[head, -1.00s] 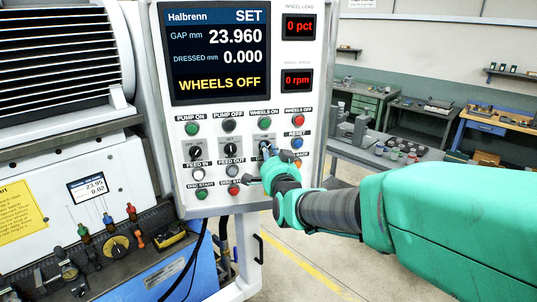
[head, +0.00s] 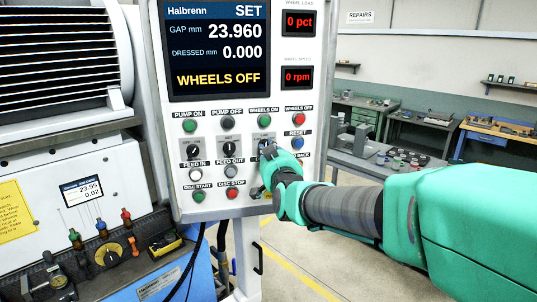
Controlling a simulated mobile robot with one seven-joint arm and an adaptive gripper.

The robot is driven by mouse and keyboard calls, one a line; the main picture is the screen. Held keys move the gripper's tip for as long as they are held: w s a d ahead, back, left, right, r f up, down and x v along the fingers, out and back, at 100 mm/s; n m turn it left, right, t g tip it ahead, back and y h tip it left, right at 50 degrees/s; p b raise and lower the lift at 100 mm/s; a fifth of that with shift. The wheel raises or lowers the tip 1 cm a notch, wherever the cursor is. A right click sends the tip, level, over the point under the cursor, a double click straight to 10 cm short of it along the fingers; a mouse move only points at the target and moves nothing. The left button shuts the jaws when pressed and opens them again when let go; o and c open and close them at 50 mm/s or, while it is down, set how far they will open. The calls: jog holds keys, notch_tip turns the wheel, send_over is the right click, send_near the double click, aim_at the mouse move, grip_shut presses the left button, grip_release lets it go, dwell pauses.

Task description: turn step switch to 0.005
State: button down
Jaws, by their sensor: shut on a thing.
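The control panel (head: 212,170) carries a row of selector switches below its upper push buttons. I take this one as the step switch. My gripper is shut on its knob, with the wrist coming in from the right. The display (head: 218,50) reads SET, gap 23.960, dressed 0.000, WHEELS OFF.
Two other selectors, left (head: 193,150) and middle (head: 228,150), sit beside my gripper. The WHEELS OFF button (head: 299,119) and RESET button (head: 297,143) are close on the right. DISC STOP (head: 232,194) lies just below left.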

jog(key=shift+f+n, duration=0.1)
jog(key=shift+n, duration=0.3)
jog(key=c, duration=1.7)
grip_release()
jog(key=shift+s, duration=0.1)
jog(key=shift+v, duration=5.9)
jog(key=shift+s, duration=0.1)
